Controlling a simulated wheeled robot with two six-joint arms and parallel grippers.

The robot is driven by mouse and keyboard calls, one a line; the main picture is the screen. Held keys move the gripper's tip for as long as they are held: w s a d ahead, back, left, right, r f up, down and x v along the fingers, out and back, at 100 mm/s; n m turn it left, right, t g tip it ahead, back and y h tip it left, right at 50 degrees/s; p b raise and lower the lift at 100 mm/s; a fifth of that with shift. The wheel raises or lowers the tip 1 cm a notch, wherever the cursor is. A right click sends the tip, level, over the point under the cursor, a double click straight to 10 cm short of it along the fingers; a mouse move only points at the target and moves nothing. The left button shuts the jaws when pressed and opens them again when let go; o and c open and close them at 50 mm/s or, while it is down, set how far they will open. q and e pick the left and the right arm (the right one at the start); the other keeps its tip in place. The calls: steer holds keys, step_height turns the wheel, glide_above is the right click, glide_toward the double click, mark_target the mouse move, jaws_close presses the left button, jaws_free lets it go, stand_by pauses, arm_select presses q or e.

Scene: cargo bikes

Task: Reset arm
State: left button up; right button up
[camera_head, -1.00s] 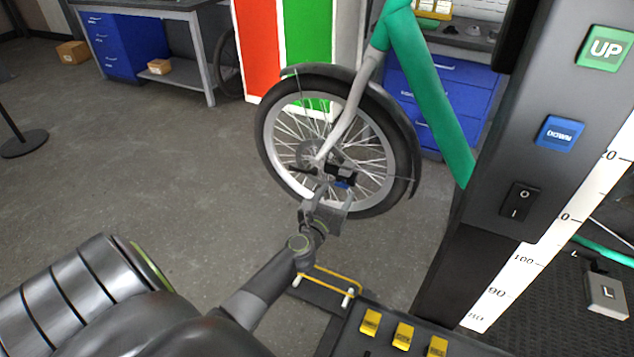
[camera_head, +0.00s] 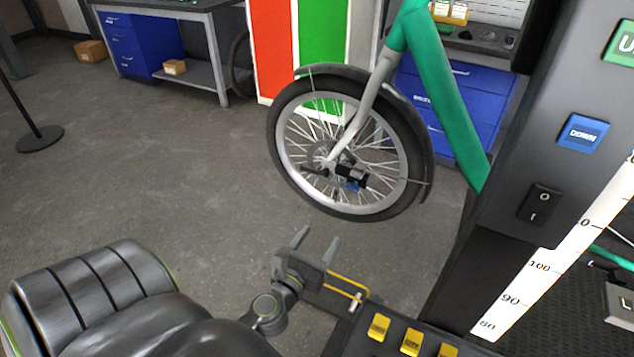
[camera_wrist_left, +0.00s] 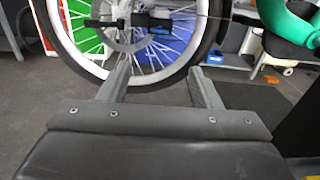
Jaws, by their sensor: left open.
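My left gripper (camera_head: 315,246) is open and empty, low in front of the bike's front wheel, with a gap of bare floor between its fingertips and the tyre in the head view. Its two fingers also show in the left wrist view (camera_wrist_left: 158,80), spread apart toward the wheel. The front wheel (camera_head: 285,150) has a black tyre and spokes, and hangs from a grey fork under a green frame tube (camera_head: 440,90). The wheel also shows at the top of the left wrist view (camera_wrist_left: 143,82). My right gripper is not in view.
A dark post with a green UP button, a blue DOWN button (camera_head: 583,132) and a white scale (camera_head: 540,268) stands at the right. Yellow pieces (camera_head: 378,326) sit at the bottom. A workbench with blue drawers (camera_head: 132,45) stands at the back left.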

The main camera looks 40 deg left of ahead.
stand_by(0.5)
arm_select(q)
steer(key=s+d+f+m+g+h+p, duration=0.1)
steer(key=s+f+m+g+h, duration=0.2)
steer(key=f+m, duration=0.9)
steer(key=s+d+f+m+g+p, duration=0.1)
steer(key=s+f+m+g, duration=0.55)
steer(key=f, duration=0.95)
steer(key=s+f+m+g, duration=0.2)
steer(key=s+f+m, duration=0.3)
steer(key=s, duration=0.3)
steer(key=s+f+m+g, duration=0.2)
steer(key=s+f+m, duration=0.3)
steer(key=s+m, duration=0.3)
steer(key=s+d+f+m+g, duration=0.1)
steer(key=s+f+m+g, duration=0.1)
steer(key=s+f+m, duration=0.4)
steer(key=s+m, duration=0.1)
steer(key=s, duration=0.2)
steer(key=shift+g+p, duration=0.3)
steer(key=shift+g, duration=0.05)
